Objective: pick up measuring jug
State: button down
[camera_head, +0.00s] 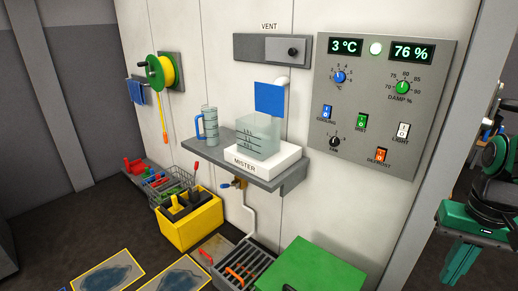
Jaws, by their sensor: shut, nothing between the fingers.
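The measuring jug (210,124) is a grey, marked cylinder with a blue handle on its left side. It stands upright at the left end of the grey wall shelf (228,160). To its right on the shelf is the white mister (262,162) with a clear, marked tank (258,136) on top. My gripper (457,272), green and black, hangs at the far right edge, well away from the jug. It is shut and empty, with its lower end partly hard to make out.
A control panel (345,110) is on the wall above the shelf's right. Below are a yellow caddy (190,222), a wire basket (168,182), a grated tray (243,264) and a green box (312,268). A yellow hose reel (162,73) hangs left.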

aim_at(209, 115)
jog(key=u, duration=1.75)
jog(key=i, duration=4.4)
